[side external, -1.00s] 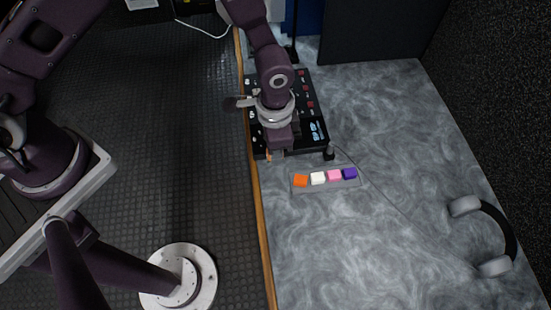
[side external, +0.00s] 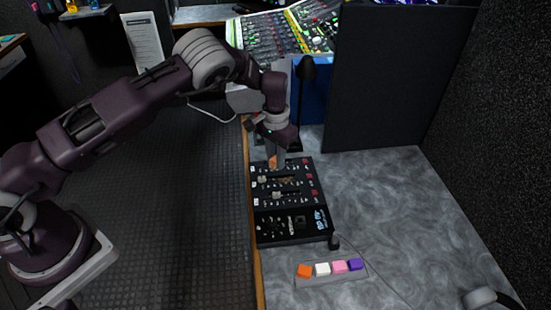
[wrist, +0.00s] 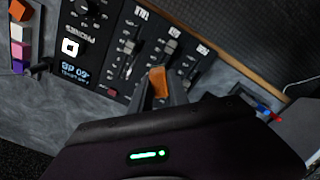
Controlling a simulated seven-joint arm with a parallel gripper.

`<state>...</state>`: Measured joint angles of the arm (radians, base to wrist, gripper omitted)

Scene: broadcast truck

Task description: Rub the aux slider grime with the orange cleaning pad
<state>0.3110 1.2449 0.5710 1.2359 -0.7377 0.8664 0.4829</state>
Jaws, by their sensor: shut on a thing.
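My gripper (side external: 274,163) is shut on the orange cleaning pad (wrist: 157,82), which shows between the fingertips in the wrist view. The pad is at the far left end of a black mixer panel (side external: 290,228), over or on its slider area; I cannot tell whether it touches. In the wrist view the panel has several slider slots with pale knobs, and the middle labelled slider (wrist: 171,47) seems to be aux, though its label is hard to read. A faint brownish smear (side external: 288,180) shows beside a slider in the side view. The fingers and pad hide part of the slots.
A tray with orange, white, pink and purple blocks (side external: 322,269) lies in front of the panel. A lamp (side external: 304,68), a dark upright board (side external: 395,80) and a large mixing desk (side external: 268,38) stand behind. Headphones (side external: 480,298) lie front right. The right tabletop is clear.

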